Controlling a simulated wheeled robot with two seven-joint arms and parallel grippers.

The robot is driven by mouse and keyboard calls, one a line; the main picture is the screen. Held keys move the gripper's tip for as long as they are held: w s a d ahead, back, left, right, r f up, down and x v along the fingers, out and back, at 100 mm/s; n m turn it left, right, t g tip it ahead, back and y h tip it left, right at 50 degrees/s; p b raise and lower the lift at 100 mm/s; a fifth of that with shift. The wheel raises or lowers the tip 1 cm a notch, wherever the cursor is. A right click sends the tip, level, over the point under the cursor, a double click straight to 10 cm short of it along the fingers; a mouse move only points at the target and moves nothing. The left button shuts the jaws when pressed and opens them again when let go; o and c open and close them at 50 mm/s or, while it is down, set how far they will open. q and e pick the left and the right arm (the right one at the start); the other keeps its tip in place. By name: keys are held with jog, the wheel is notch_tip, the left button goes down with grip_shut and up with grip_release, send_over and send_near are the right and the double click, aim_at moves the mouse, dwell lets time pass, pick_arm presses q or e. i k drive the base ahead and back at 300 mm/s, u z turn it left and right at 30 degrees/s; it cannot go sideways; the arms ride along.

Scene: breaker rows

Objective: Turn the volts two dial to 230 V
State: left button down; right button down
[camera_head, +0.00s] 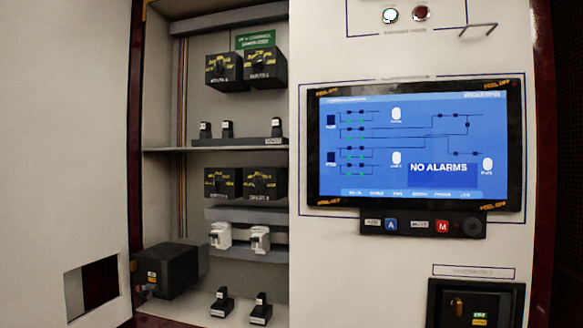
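Two black dial boxes with yellow markings sit side by side on the upper level of the open cabinet: a left one (224,70) and a right one (265,67). Two more like them sit on the middle level: a left one (222,184) and a right one (265,183). The lettering below each box is too small to read surely, so I cannot tell which is the volts two dial or where any dial points. Neither of my grippers is in view.
Small black switches (227,129) stand on the shelf between the dial rows. White devices (260,238), a black box (165,269) and lower switches (261,308) are below. A blue screen (410,145) reading NO ALARMS is on the right panel. The space before the cabinet looks clear.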

aim_at(257, 64)
jog(key=k, duration=0.5)
jog(key=u, duration=1.95)
jog(key=i, duration=1.3)
jog(key=z, duration=1.2)
